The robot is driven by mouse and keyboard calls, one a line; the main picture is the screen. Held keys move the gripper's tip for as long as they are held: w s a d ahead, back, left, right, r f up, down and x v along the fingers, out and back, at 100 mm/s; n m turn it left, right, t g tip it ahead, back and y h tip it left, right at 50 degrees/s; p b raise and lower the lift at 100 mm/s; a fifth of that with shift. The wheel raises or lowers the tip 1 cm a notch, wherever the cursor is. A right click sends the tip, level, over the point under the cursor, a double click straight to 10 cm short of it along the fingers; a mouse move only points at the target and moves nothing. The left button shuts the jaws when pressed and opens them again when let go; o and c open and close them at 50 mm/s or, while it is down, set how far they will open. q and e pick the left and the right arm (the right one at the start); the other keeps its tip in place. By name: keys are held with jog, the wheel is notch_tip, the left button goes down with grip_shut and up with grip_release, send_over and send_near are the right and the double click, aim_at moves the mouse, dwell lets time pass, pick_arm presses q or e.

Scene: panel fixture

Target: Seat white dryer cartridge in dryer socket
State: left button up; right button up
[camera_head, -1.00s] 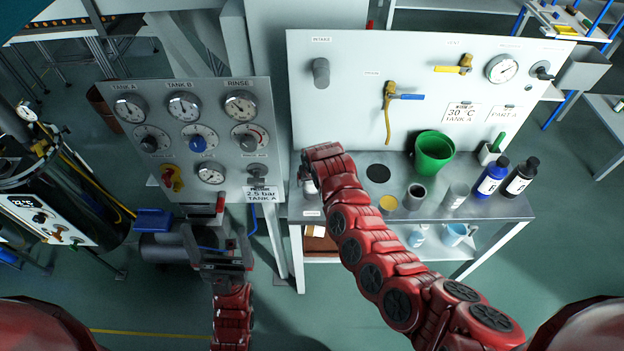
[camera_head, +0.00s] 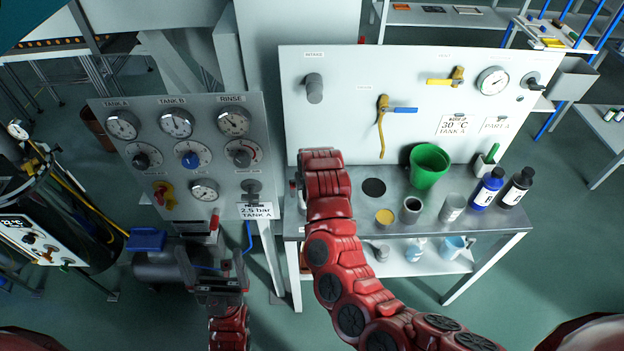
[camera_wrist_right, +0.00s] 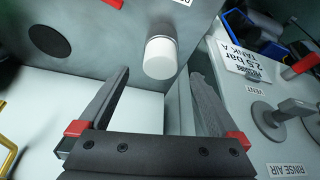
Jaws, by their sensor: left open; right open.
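A white-ended cylinder (camera_wrist_right: 160,57), which looks like the dryer cartridge, stands out from the grey bench top in the right wrist view. Its base is darker grey. My right gripper (camera_wrist_right: 160,78) is open, its fingers on either side of the cylinder's near end, with no visible grip on it. In the head view my right arm largely hides this spot at the bench's left end. A grey cylindrical fitting (camera_head: 314,88) is on the white panel; I cannot tell whether it is the dryer socket. My left gripper (camera_head: 211,264) is open and empty, low before the gauge panel.
The bench top (camera_head: 400,190) holds a dark round disc (camera_head: 374,187), a green bucket (camera_head: 428,165), cups and two bottles (camera_head: 487,188). The gauge panel (camera_head: 150,115) stands close at left. A yellow pipe with a blue-handled valve (camera_head: 382,125) projects from the white panel.

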jog(key=a+b+v, duration=0.1)
jog(key=b+v, duration=0.1)
jog(key=v, duration=0.8)
jog(key=shift+s+d+r, duration=0.2)
jog(key=shift+d+r, duration=0.2)
jog(key=shift+d, duration=0.05)
